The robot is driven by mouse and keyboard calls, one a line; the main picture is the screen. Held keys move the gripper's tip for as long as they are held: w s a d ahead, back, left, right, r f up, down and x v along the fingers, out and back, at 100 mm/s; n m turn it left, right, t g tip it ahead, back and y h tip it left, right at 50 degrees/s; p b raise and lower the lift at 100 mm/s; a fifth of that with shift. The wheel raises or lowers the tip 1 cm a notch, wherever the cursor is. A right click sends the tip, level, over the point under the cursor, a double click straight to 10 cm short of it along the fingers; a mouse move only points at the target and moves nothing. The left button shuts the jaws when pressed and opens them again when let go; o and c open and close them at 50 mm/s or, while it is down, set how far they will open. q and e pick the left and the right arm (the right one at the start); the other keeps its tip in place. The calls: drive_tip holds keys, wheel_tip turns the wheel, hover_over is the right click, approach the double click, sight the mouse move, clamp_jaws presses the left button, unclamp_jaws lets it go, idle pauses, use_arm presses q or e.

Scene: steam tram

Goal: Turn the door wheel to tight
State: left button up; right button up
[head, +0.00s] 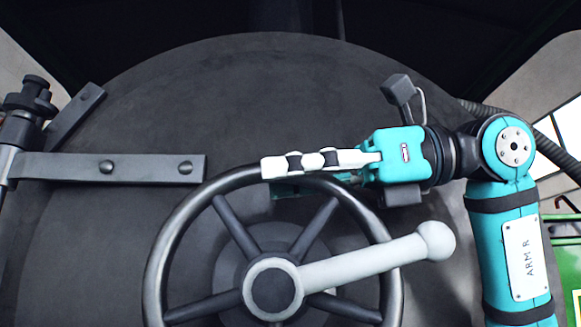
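The door wheel (172,235) is a dark ring with dark spokes on the round dark door (140,120), low in the middle of the head view; its bottom is cut off. A pale grey handle (365,259) with a ball end reaches from the pale-ringed hub out past the rim to the right, tilted slightly up. My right gripper (290,175) comes from the right to the top of the rim. One white finger lies across the front of the rim and a teal part shows behind it; the fingers look shut on the rim. My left gripper is not in view.
A dark hinge strap (110,167) with bolts crosses the door at left, joined to a hinge post (28,110). A ribbed dark hose (555,162) runs at the right. Green bodywork (567,255) shows at the right edge. The door face above the wheel is clear.

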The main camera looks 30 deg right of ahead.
drive_tip(key=v, duration=1.2)
idle(0.3)
